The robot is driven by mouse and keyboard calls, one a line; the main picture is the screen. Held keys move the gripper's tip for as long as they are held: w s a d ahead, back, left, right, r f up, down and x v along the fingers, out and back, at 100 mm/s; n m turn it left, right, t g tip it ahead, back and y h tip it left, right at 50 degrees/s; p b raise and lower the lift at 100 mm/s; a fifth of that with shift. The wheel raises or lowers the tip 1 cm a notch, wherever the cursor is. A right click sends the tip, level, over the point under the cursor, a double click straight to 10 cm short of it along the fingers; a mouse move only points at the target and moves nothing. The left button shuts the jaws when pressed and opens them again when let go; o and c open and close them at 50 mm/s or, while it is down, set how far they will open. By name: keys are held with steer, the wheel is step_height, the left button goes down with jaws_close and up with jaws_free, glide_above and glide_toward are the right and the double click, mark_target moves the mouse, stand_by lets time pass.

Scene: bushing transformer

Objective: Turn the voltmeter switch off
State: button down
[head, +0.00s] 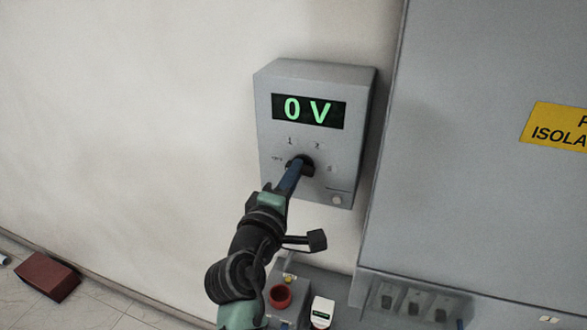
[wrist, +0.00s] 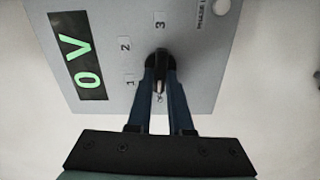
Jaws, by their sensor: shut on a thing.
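The voltmeter (head: 313,80) is a grey box on the wall with a green display reading 0 V (head: 308,111). It also shows, turned on its side, in the wrist view (wrist: 205,95). Its black rotary switch (head: 305,162) sits below the display among position marks, with 1, 2 and 3 readable. My gripper (head: 297,170) is shut on the switch, with blue fingers on both sides of the knob (wrist: 160,62) in the wrist view. The fingers hide part of the knob and the marks behind it, so I cannot tell its exact position.
A large grey cabinet (head: 470,190) with a yellow sign (head: 560,125) stands close on the right. Below are a red round part (head: 280,296) and a small meter (head: 321,312). A red-brown block (head: 47,277) lies on the floor at left. The wall left of the voltmeter is clear.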

steer(key=shift+n, duration=0.5)
steer(key=shift+f, duration=0.1)
steer(key=c, duration=0.8)
jaws_free()
steer(key=b+v, duration=0.3)
steer(key=v, duration=1)
steer(key=shift+b, duration=0.4)
